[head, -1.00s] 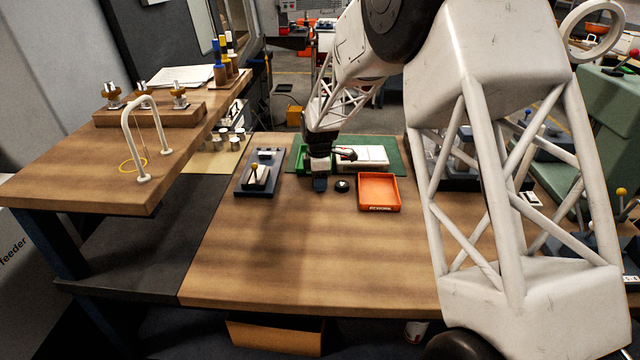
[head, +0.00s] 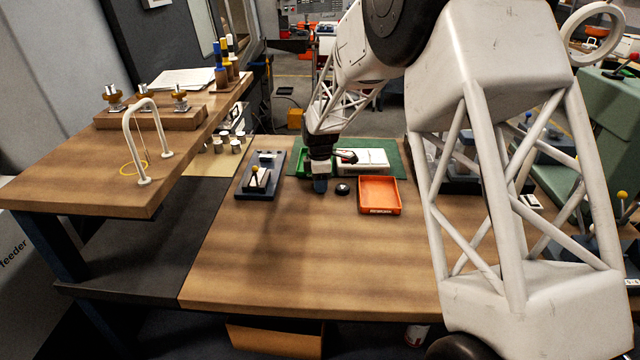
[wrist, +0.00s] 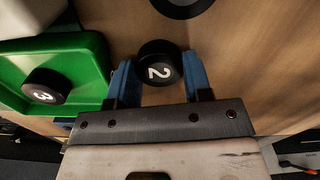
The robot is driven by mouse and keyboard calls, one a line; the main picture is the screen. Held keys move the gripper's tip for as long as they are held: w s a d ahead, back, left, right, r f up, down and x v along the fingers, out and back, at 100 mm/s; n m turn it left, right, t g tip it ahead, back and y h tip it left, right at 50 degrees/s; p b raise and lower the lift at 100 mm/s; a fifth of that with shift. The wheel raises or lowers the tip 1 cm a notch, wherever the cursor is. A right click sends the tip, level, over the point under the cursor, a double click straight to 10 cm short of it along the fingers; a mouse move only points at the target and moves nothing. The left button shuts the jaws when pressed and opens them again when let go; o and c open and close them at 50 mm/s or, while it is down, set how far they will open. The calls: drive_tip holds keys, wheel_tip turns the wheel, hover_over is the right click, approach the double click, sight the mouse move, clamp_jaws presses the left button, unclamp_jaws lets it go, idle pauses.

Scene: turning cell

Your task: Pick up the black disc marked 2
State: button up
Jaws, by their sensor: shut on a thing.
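The black disc marked 2 (wrist: 160,66) is between the blue fingers of my gripper (wrist: 160,82) in the wrist view. The fingers are shut on its sides, and its white 2 faces the camera. In the head view my gripper (head: 320,186) is low at the table, and I cannot make out the held disc there. I cannot tell whether the disc still touches the table. Another black disc (head: 343,188) lies just right of the gripper; its mark is not readable.
A green tray (wrist: 97,60) holding a black disc marked 3 (wrist: 46,87) is close beside my gripper. An orange tray (head: 379,208) stands to the right. A dark fixture with a yellow-knobbed lever (head: 258,178) is at the left. The front of the wooden table (head: 300,265) is clear.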

drive_tip(key=shift+r, duration=0.5)
wheel_tip(320, 180, up, 3)
drive_tip(key=shift+f, duration=0.1)
drive_tip(key=s+d, duration=0.1)
drive_tip(key=s, duration=0.4)
drive_tip(key=s+d, duration=0.2)
drive_tip(key=s, duration=0.3)
drive_tip(key=s+d+r, duration=0.1)
drive_tip(key=s, duration=0.4)
drive_tip(key=shift+s+d, duration=0.2)
drive_tip(key=shift+w+r, duration=0.1)
drive_tip(key=shift+w, duration=0.05)
